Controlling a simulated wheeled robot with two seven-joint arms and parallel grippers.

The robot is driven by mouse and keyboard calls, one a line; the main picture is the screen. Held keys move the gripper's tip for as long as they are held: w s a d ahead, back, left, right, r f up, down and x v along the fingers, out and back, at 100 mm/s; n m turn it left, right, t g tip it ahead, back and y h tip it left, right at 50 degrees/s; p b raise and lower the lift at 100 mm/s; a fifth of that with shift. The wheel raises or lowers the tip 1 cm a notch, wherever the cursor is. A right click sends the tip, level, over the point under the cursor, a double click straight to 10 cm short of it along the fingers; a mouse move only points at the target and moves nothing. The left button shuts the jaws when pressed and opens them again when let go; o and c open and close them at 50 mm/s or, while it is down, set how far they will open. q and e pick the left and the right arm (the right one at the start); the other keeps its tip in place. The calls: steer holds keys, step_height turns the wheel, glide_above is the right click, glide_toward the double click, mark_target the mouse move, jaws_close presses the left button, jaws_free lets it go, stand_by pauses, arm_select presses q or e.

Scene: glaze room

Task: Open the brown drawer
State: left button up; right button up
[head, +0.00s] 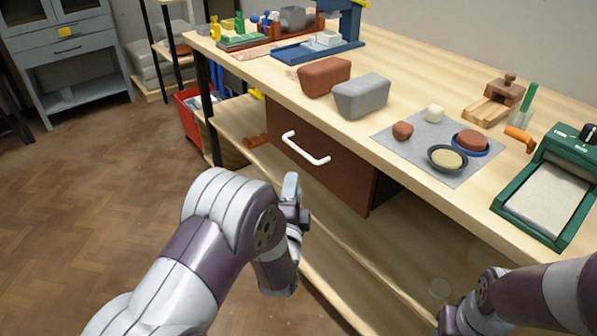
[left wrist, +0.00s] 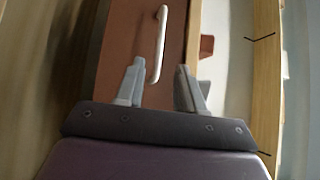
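The brown drawer (head: 342,170) hangs under the worktop, with a white bar handle (head: 304,148) on its front. The drawer front (left wrist: 122,50) and the handle (left wrist: 158,45) also show in the left wrist view. My left gripper (head: 293,200) is in front of and below the drawer, apart from the handle. In the left wrist view its two fingers (left wrist: 160,88) are spread with nothing held, and the handle lies beyond the gap between them. My right gripper (head: 447,318) is at the bottom right, and its fingers cannot be made out.
The worktop (head: 400,95) carries a brown block (head: 324,76), a grey block (head: 361,95), a grey mat (head: 385,135) with bowls, and a green slab roller (head: 550,185). A lower shelf (head: 245,120) runs beneath. A red bin (head: 188,108) stands at the left end. The floor at left is clear.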

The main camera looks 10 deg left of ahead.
arm_select(q)
steer(key=w+a+r+b, duration=0.1)
steer(key=w, duration=1)
steer(key=shift+a+r+b, duration=0.3)
steer(key=shift+a+b, duration=0.05)
steer(key=shift+b, duration=0.05)
steer(key=shift+c, duration=0.3)
jaws_close()
